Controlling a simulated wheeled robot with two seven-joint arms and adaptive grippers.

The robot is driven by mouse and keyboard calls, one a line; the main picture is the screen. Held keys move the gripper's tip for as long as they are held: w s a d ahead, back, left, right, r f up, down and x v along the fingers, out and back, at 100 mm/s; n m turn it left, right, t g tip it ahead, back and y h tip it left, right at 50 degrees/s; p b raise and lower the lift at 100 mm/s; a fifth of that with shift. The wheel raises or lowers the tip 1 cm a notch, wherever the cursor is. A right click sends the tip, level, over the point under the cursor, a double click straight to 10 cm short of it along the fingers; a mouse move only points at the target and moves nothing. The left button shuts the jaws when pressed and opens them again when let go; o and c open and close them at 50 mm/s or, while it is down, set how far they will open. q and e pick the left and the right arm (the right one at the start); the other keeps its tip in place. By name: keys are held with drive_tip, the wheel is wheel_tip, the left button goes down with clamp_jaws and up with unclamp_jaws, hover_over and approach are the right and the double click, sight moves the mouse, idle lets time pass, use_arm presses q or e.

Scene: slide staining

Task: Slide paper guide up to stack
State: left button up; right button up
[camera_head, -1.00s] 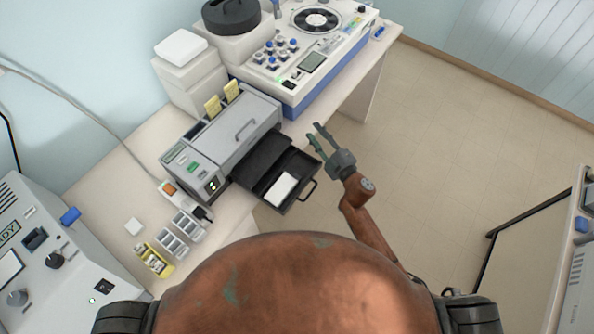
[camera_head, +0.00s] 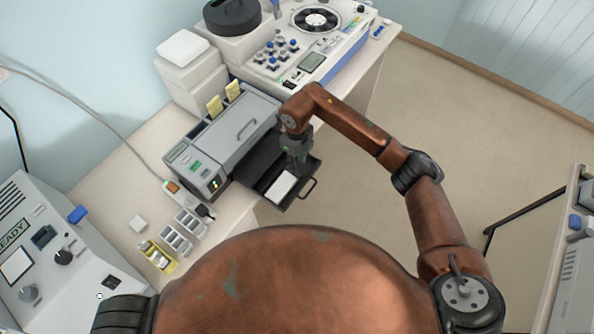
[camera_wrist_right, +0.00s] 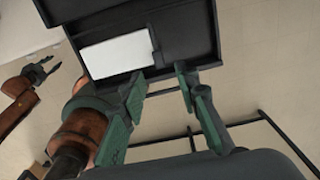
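A grey printer (camera_head: 222,135) has its black tray (camera_head: 262,152) pulled out at the front. A white paper stack (camera_head: 282,186) lies in the tray and also shows in the right wrist view (camera_wrist_right: 118,56). A small dark paper guide (camera_wrist_right: 157,50) stands close by the stack's right edge there; I cannot tell whether they touch. My right gripper (camera_head: 293,168) is over the tray. In the wrist view its fingers (camera_wrist_right: 159,76) are apart and empty, near the tray's edge by the guide. My left gripper (camera_wrist_right: 42,68) is open, at the left of the wrist view.
A control unit with a reel (camera_head: 310,45) stands behind the printer. A power strip (camera_head: 190,197), several small grey switches (camera_head: 182,232) and a yellow holder (camera_head: 158,257) lie in front. A grey instrument (camera_head: 50,260) stands at the left.

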sight(297, 174)
drive_tip(key=shift+f+p, duration=0.65)
drive_tip(key=shift+f, duration=2.9)
clamp_jaws()
